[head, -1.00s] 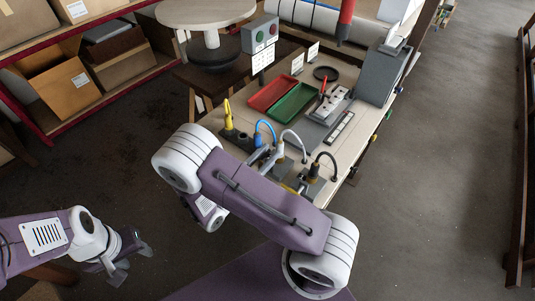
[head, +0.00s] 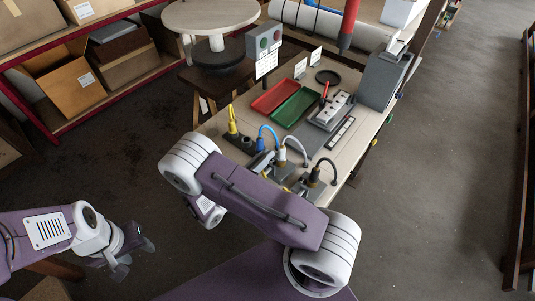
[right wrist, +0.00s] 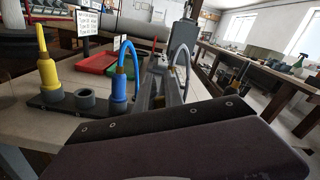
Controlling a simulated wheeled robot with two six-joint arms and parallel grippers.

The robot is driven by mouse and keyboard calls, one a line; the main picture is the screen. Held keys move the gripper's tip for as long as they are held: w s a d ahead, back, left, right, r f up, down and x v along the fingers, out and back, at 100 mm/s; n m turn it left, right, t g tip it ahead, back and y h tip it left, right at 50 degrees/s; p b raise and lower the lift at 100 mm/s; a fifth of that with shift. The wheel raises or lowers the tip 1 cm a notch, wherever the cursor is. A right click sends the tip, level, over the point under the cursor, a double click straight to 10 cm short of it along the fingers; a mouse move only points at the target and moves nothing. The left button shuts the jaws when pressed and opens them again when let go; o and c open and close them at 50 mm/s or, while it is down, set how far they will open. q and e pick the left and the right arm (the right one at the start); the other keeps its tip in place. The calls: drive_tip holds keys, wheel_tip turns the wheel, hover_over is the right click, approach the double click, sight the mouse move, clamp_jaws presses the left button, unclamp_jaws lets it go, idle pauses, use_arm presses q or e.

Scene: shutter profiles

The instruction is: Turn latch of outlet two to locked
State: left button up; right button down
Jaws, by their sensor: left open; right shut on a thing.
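Plugs with cables stand in a row on the workbench. The blue plug (head: 256,145) is left, the white-grey plug (head: 282,157) is in the middle, and the black plug (head: 314,177) is right. My right gripper (head: 262,163) is low among them, between the blue and white-grey plugs. It also shows in the right wrist view (right wrist: 160,88), beside the blue plug (right wrist: 119,88). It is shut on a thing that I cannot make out. The latch of outlet two is hidden or too small to tell. My left gripper (head: 135,259) is open and empty, off the bench.
A yellow plug (head: 232,122) stands in a dark holder at the bench's left. The floor right of the bench is clear.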

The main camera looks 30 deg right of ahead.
drive_tip(key=n, duration=0.2)
drive_tip(key=w+f+n, duration=0.1)
drive_tip(key=n, duration=0.1)
drive_tip(key=w+a+f+n+p, duration=0.1)
drive_tip(key=n, duration=0.2)
drive_tip(key=f+n, duration=0.1)
drive_tip(key=n, duration=0.1)
drive_tip(key=shift+w+f+n, duration=0.25)
drive_tip(key=shift+w+n, duration=0.05)
drive_tip(key=shift+n, duration=0.1)
drive_tip(key=shift+w+a+f+n+b, duration=0.1)
drive_tip(key=shift+f+n+b, duration=0.45)
drive_tip(key=shift+n, duration=1.05)
drive_tip(key=shift+f, duration=0.2)
drive_tip(key=c, duration=1.4)
unclamp_jaws()
drive_tip(key=shift+c, duration=0.2)
